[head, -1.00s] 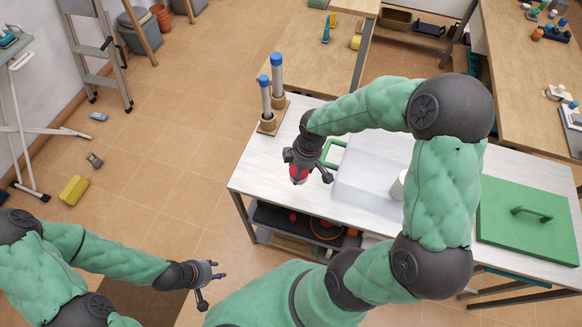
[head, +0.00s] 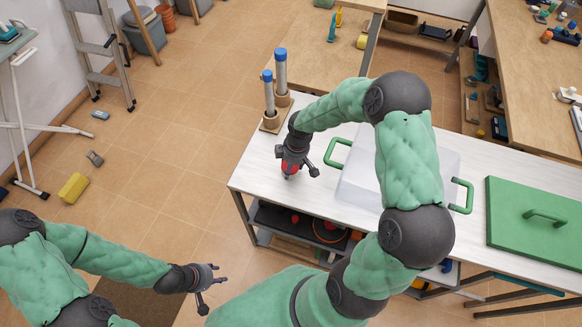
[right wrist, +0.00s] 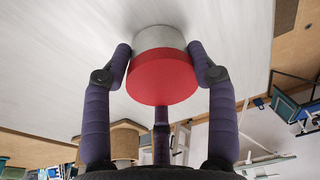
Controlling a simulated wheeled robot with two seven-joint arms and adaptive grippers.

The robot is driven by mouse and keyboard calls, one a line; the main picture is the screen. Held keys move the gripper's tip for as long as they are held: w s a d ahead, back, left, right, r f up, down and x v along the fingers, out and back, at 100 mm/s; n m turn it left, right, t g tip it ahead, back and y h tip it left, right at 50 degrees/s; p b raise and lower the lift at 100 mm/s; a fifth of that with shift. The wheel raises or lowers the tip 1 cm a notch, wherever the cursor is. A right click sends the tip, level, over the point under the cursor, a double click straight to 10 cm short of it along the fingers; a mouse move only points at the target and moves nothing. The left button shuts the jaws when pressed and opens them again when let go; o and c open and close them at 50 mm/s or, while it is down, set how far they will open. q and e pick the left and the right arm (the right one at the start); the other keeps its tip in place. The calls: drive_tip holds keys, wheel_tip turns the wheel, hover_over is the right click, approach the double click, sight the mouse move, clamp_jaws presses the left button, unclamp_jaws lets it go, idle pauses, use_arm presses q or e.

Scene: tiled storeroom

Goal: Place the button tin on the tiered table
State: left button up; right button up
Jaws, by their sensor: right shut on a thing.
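The button tin, a short cylinder with a red part (right wrist: 162,78) and a pale grey part, is between the fingers of my right gripper (right wrist: 160,72). In the head view the tin (head: 289,169) shows as a red patch below my right gripper, over the left part of the tiered table (head: 257,172). This table has a white top and a dark lower shelf. Whether the tin touches the top cannot be told. My left gripper (head: 212,286) is open and empty, off the table at the lower left.
A clear bin with green handles (head: 352,185) stands right of the tin, partly hidden by my right arm. A green lid (head: 535,235) lies farther right. Two blue-capped tubes (head: 280,72) stand in a wooden holder at the back left corner. The front left tabletop is bare.

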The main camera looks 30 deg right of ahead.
sight(296, 167)
drive_tip(key=shift+r, duration=0.1)
drive_tip(key=shift+f, duration=0.2)
drive_tip(key=o, duration=1.2)
drive_tip(key=shift+r, duration=0.2)
wheel_tip(296, 167, up, 12)
drive_tip(key=s+d+p, duration=0.1)
drive_tip(key=p, duration=0.2)
drive_tip(key=shift+s+p, duration=0.15)
drive_tip(key=shift+p, duration=0.25)
drive_tip(key=shift+d+f, duration=0.1)
